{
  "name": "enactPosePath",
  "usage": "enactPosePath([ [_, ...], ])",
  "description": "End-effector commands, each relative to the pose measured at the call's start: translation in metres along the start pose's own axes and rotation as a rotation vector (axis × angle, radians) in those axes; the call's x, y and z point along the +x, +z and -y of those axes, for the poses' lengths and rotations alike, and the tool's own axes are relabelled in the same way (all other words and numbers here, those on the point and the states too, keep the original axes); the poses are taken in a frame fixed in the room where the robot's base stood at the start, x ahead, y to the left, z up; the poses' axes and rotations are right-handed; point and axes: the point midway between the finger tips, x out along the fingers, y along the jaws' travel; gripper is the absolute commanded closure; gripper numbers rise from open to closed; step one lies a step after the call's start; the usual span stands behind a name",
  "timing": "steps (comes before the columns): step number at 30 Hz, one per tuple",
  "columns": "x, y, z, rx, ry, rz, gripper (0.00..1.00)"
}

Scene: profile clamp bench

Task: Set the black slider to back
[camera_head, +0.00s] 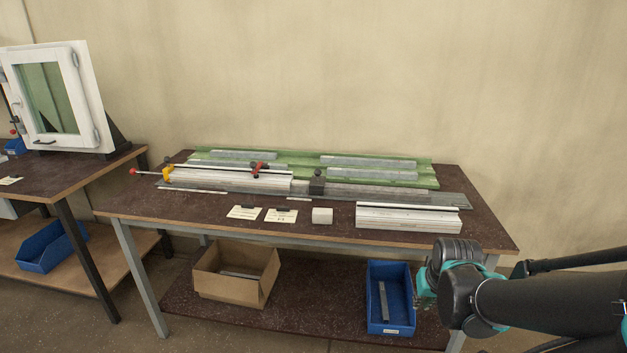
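A black slider (317,184) shows as a small dark block on the long grey rail (390,195) that runs along the bench. It sits near the middle of the rail, just right of the white profile (235,179). Its exact setting is too small to tell. My gripper (426,293) is at the lower right, low in front of the bench and well apart from the slider. It is partly hidden by my arm, and its fingers are too unclear to tell open from shut.
A clamp bar with a red clamp (257,168) lies over the white profile. Green profiles (290,155) are behind. A white profile (408,216), a small white block (322,215) and paper cards (245,212) lie at the front. A blue bin (373,300) and a cardboard box (212,282) stand below.

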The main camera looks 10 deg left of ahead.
Motion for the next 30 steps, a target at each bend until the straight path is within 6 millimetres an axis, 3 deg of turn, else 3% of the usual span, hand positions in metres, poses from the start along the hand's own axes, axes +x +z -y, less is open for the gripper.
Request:
enactPosePath([
  [1,0.0,-0.012,0.005,-0.028,-0.016,-0.015,0.78],
  [4,-0.001,-0.053,0.025,-0.126,-0.075,-0.077,0.65],
  [7,-0.002,-0.109,0.056,-0.263,-0.148,-0.176,0.54],
  [15,-0.008,-0.262,0.146,-0.602,-0.272,-0.507,0.54],
  [21,-0.009,-0.354,0.204,-0.776,-0.272,-0.746,0.54],
  [25,-0.008,-0.392,0.229,-0.84,-0.248,-0.85,0.54],
  [30,-0.006,-0.413,0.242,-0.875,-0.223,-0.911,0.54],
])
